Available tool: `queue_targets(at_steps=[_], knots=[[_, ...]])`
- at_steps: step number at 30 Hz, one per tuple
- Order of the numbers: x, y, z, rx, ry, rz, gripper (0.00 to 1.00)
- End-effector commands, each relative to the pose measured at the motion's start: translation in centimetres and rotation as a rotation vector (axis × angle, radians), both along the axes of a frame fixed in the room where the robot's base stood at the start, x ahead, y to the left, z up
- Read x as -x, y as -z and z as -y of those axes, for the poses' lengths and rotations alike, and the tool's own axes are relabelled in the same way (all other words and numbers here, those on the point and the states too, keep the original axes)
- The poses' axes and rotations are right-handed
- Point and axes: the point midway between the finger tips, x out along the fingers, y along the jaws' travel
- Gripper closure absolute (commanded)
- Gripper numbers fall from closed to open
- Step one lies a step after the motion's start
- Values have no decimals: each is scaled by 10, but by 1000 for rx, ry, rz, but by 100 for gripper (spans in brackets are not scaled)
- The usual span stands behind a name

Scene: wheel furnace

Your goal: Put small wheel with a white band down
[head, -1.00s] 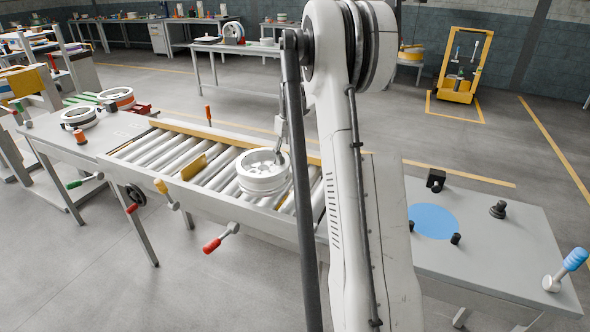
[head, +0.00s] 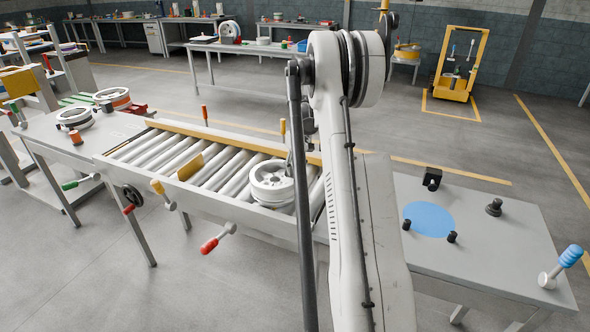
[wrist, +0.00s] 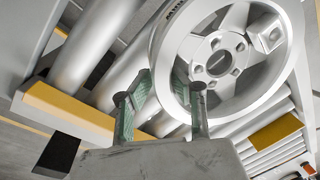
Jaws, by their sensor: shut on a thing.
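The small pale wheel with a white band (head: 271,185) lies flat, or nearly so, over the rollers at the right part of the roller conveyor (head: 225,178). In the wrist view the wheel (wrist: 232,55) shows its spokes, hub and bolt holes. My gripper (wrist: 170,90) is shut on the near edge of its rim, one greenish finger on each side of the wall. In the head view my arm hides most of the gripper and the wheel's right side is close to it. Whether the wheel's underside fully touches the rollers cannot be told.
A yellow block (head: 190,166) lies across the rollers left of the wheel. Conveyor side rails carry upright handles. A grey table (head: 480,250) at right has a blue disc (head: 429,219) and small black fixtures.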

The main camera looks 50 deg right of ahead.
Motion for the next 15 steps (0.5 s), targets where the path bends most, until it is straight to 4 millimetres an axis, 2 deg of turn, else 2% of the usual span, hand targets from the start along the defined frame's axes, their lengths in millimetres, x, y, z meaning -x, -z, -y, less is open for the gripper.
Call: queue_targets(at_steps=[2,3,7,15], knots=[[0,0,0,0,0,0,100],[0,0,0,0,0,0,81],[0,0,0,0,0,0,63],[0,-1,0,0,0,0,63]])
